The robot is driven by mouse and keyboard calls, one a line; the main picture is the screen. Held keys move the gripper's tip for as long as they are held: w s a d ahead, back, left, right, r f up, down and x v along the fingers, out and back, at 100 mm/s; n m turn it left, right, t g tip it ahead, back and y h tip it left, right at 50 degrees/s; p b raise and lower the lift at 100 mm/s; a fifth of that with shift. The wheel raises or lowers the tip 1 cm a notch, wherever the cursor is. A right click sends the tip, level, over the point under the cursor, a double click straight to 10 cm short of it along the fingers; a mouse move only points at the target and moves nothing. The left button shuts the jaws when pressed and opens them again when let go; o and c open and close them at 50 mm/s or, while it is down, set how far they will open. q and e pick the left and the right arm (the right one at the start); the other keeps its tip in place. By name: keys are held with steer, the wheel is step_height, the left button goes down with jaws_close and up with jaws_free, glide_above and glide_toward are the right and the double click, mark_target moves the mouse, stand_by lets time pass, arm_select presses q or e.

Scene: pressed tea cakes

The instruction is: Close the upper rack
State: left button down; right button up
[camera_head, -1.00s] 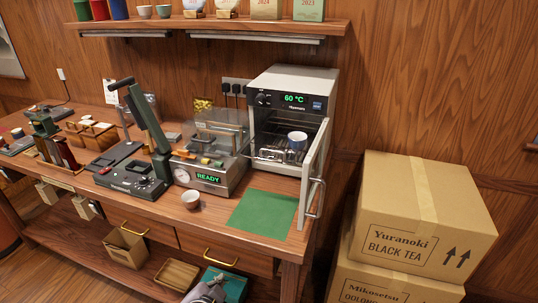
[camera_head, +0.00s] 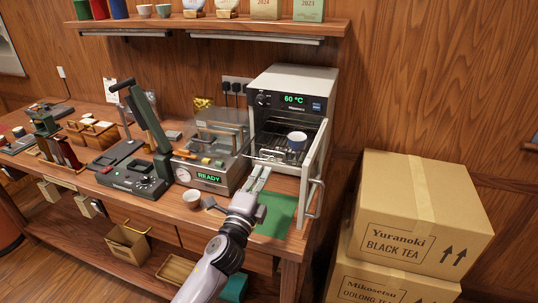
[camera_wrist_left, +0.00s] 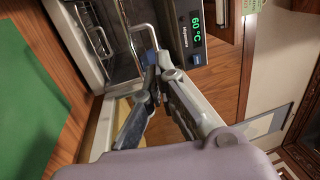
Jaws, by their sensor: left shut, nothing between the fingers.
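The white oven (camera_head: 298,82) stands at the right end of the counter, and its display reads 60 °C. Its door (camera_head: 316,165) is swung open to the right. A white cup (camera_head: 297,142) stands on a wire rack (camera_head: 272,154) at the opening. How far each rack sticks out is hard to tell. My left gripper (camera_head: 264,169) is shut and empty, just in front of the oven's lower front and above the green mat. In the left wrist view, the fingertips (camera_wrist_left: 153,76) are close together beside a pale curved bar (camera_wrist_left: 142,42); contact is unclear. My right gripper is not in view.
A machine reading READY (camera_head: 207,177) stands left of the oven. A small cup (camera_head: 192,199) stands before it. The green mat (camera_head: 277,218) lies below my gripper. Stacked cartons (camera_head: 420,207) stand right of the counter, and a wall shelf (camera_head: 215,25) hangs above.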

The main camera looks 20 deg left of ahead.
arm_select(q)
steer(key=w+r, duration=0.1)
steer(key=w, duration=0.5)
steer(key=shift+r+p, duration=0.15)
steer(key=shift+p, duration=0.3)
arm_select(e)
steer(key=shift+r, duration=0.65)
arm_select(q)
steer(key=shift+w+d, duration=0.1)
steer(key=shift+w, duration=0.1)
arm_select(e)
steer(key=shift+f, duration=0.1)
